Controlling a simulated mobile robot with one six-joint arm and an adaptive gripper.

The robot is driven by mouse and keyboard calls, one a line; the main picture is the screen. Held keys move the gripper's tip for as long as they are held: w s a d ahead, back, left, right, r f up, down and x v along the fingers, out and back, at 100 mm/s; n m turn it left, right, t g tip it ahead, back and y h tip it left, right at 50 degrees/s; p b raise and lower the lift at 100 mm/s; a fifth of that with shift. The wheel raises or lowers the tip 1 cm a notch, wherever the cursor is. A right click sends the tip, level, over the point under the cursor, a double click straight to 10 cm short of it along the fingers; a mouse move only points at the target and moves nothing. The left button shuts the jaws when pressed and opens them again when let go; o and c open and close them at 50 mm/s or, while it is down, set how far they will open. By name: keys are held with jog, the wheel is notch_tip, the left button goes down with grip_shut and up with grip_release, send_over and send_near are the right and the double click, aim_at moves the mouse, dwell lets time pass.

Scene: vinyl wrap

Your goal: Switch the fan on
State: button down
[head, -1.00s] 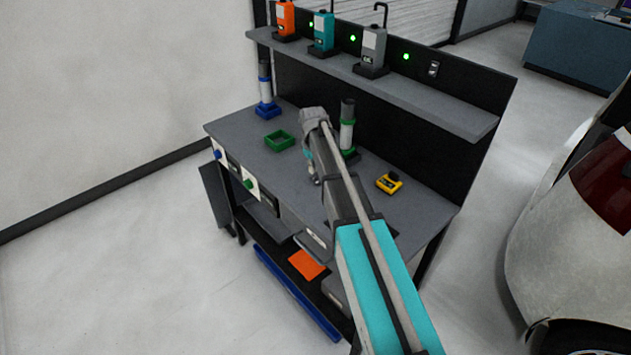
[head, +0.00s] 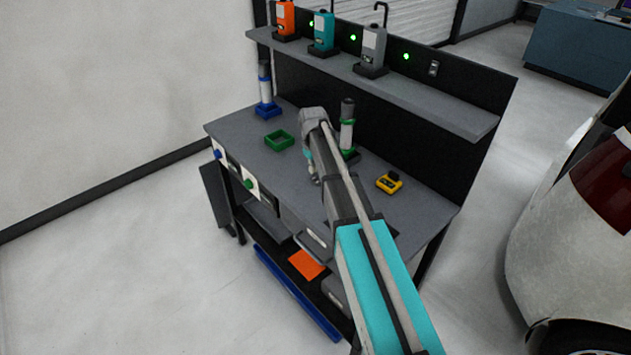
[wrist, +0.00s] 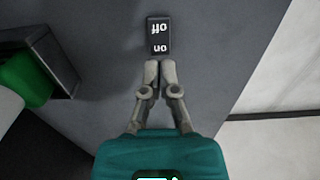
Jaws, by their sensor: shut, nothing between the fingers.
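A small dark rocker switch (wrist: 160,36) lies on the grey bench top in the wrist view, marked "off" on its far half and "on" on the half nearer my fingers; the lettering is upside down. My gripper (wrist: 160,66) is shut and empty, its fingertips right by the "on" end. I cannot tell whether they touch it. In the head view my gripper (head: 315,181) points down at the bench, and my arm hides the switch. I cannot make out a fan in either view.
A white tube with a green ring (head: 347,133) stands close to my gripper. A green tray (head: 279,140), a blue-based tube (head: 266,95) and a yellow device (head: 389,183) stand on the bench (head: 425,212).

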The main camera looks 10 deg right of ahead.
aim_at(313, 178)
jog(key=shift+f+b, duration=1.35)
jog(key=shift+f, duration=0.05)
dwell(1.2)
jog(key=shift+r, duration=0.2)
jog(key=shift+r+p, duration=3.4)
jog(key=shift+p, duration=0.15)
jog(key=s+d+m, duration=0.1)
jog(key=s+m, duration=0.5)
jog(key=s, duration=2.1)
jog(key=shift+s+d, duration=0.1)
